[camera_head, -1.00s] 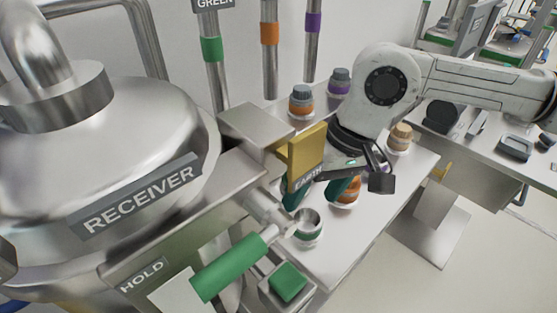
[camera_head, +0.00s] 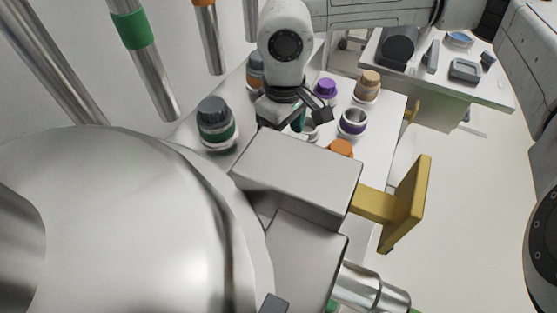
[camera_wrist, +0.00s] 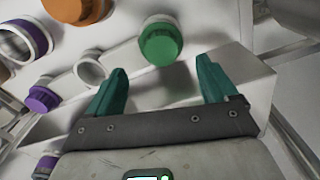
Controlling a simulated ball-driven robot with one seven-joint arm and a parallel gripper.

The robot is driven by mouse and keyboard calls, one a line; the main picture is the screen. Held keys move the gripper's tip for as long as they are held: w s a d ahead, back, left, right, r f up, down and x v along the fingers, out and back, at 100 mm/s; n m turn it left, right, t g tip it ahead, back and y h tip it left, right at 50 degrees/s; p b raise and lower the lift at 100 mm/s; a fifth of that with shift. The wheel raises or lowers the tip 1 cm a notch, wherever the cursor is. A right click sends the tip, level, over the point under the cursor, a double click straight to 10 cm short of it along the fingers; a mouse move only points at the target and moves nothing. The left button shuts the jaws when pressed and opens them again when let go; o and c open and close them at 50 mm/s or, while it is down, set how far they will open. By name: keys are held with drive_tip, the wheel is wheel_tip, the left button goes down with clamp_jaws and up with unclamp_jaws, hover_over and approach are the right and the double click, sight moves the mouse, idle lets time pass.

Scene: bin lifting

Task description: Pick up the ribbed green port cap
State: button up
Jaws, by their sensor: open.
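The ribbed green port cap (camera_wrist: 160,44) shows in the wrist view at upper middle, on a pale strip at the edge of a light surface. My gripper (camera_wrist: 161,65) has its two teal fingers spread apart, with nothing between them. The cap appears just beyond the fingertips, in line with the gap. In the head view my gripper (camera_head: 299,121) hangs low over the table behind a grey metal box. Its fingers are mostly hidden there, and I cannot make out the green cap in that view.
The metal box (camera_head: 297,175) and yellow lever (camera_head: 408,205) stand in front of my gripper. A green-banded jar (camera_head: 216,124) stands left; a purple cap (camera_head: 325,88), a purple-banded ring (camera_head: 353,122) and a tan-capped jar (camera_head: 367,86) stand right. An orange cap (camera_wrist: 77,10) lies left of the green cap.

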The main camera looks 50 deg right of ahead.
sight(282, 158)
drive_tip(key=shift+w+f+p, duration=0.1)
drive_tip(key=shift+f+p, duration=0.65)
drive_tip(key=shift+f, duration=2.45)
drive_tip(key=c, duration=1.4)
